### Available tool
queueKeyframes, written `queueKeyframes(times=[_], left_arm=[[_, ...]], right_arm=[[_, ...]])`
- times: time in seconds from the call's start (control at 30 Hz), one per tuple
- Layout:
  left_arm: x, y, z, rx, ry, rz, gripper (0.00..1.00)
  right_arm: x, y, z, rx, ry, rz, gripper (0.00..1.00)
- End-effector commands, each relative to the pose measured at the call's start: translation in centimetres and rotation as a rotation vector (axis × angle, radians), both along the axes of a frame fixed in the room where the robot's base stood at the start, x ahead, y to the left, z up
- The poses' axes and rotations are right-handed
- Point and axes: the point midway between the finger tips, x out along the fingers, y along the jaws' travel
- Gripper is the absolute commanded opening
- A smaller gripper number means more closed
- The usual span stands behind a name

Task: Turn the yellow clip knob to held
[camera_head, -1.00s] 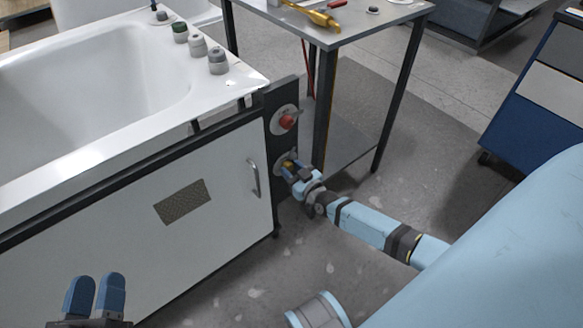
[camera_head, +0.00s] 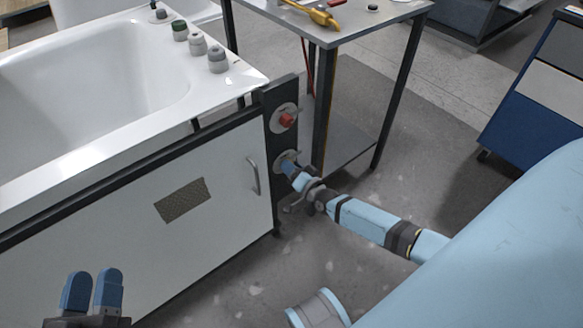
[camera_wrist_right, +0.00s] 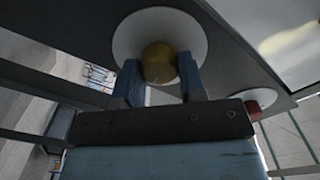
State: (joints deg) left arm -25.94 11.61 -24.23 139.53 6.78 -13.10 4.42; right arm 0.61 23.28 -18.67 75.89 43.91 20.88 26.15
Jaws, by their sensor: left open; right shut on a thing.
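The yellow clip knob (camera_wrist_right: 159,60) sits on a pale round disc (camera_wrist_right: 125,42) in the right wrist view. My right gripper (camera_wrist_right: 160,78) has one blue finger on each side of the knob and is shut on it. In the head view this gripper (camera_head: 290,168) reaches the lower disc on the dark panel (camera_head: 271,139) at the tub's end; its fingers hide the knob there. The knob's exact turn angle is hard to tell. My left gripper (camera_head: 92,283) is open and empty at the bottom left, in front of the tub's white side panel.
A red knob (camera_head: 286,119) on its own disc is just above the gripped one. The white bathtub (camera_head: 90,65) is at left, with a door handle (camera_head: 254,176) on its side. A metal table (camera_head: 350,22) with a yellow tool stands close behind. Floor (camera_head: 240,285) in front is clear.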

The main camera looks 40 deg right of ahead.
Motion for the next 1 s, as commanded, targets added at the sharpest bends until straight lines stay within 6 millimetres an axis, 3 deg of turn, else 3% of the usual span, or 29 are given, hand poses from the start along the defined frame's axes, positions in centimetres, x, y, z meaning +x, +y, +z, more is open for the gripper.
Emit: queueKeyframes(times=[0.3, 0.8, 0.83, 0.93, 1.0], left_arm=[[0.04, -0.02, -0.22, 0.003, 0.006, -0.001, 0.43], [0.07, 0.0, -0.3, 0.005, 0.008, -0.002, 0.43], [0.07, 0.0, -0.3, 0.005, 0.008, -0.002, 0.43], [0.08, 0.0, -0.31, 0.005, 0.008, -0.002, 0.43], [0.08, 0.0, -0.32, 0.006, 0.008, -0.002, 0.43]], right_arm=[[-0.05, 0.02, -0.08, 0.106, 0.01, 0.001, 0.14], [-0.05, 0.03, -0.08, 0.124, 0.012, 0.001, 0.14], [-0.05, 0.03, -0.08, 0.124, 0.012, 0.001, 0.4], [-0.04, 0.03, -0.08, 0.125, 0.011, 0.0, 0.63], [-0.03, 0.03, -0.06, 0.124, 0.011, 0.0, 0.63]])
